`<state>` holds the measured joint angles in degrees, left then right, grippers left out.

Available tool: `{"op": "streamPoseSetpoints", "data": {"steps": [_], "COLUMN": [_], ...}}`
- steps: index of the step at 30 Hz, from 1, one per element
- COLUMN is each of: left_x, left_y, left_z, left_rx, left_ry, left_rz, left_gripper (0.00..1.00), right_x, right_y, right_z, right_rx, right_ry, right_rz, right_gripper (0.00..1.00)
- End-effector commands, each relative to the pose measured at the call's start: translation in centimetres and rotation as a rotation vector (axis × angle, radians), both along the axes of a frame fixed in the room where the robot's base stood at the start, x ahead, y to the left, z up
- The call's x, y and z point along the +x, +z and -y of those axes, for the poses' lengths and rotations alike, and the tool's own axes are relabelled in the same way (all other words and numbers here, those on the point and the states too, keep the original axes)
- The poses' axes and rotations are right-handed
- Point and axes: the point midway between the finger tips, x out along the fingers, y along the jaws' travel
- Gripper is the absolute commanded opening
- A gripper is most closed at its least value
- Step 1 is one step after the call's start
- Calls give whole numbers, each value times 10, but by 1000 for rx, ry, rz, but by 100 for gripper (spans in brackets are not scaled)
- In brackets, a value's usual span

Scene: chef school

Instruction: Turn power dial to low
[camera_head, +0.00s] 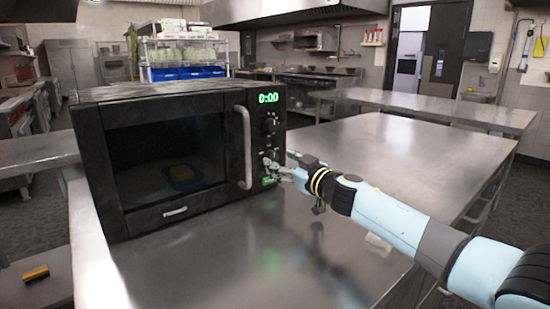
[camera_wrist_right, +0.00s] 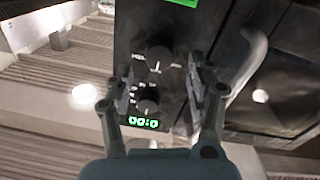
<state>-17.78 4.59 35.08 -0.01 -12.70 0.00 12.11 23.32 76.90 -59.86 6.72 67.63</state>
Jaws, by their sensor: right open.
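A black microwave (camera_head: 165,215) stands on the steel counter, its door shut and its green display (camera_head: 268,98) reading 0:00. An upper dial (camera_head: 269,125) sits below the display. In the right wrist view the panel appears inverted, with the display (camera_wrist_right: 143,122) at the bottom, the upper dial (camera_wrist_right: 148,106) above it and a larger lower dial (camera_wrist_right: 159,58) beyond. Small white labels surround the dials, too blurred to read. My right gripper (camera_head: 270,168) is open at the panel, in front of the lower dial area, its fingers (camera_wrist_right: 162,78) either side of the dials. I cannot tell whether they touch.
The door handle (camera_head: 246,148) stands out just left of the panel, close to my right gripper. The steel counter (camera_head: 400,155) is clear to the right. A yellow sponge-like block (camera_head: 36,272) lies lower left.

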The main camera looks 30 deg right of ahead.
Motion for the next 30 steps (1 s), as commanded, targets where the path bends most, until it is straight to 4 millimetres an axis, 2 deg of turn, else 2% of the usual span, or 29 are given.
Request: {"op": "streamPoseSetpoints", "data": {"steps": [3, 6, 17, 27, 30], "left_x": [10, 19, 16, 11, 11], "left_y": [-5, -6, -7, -7, -7], "left_z": [0, 0, 0, 0, 0], "left_rx": [0, -1, -1, 0, 0], "left_ry": [0, -1, -1, 0, 0], "left_rz": [15, 28, 24, 16, 16], "left_gripper": [0, 0, 0, 0, 0], "right_x": [18, 27, 32, 32, 32], "right_y": [-2, -2, -1, -1, -1], "right_z": [-1, -1, -1, -1, -1], "right_rx": [3, 1, 1, 1, 1], "right_ry": [0, 0, 0, 0, 0], "right_rz": [0, -1, -1, -1, -1], "right_gripper": [56, 56, 55, 10, 1]}}
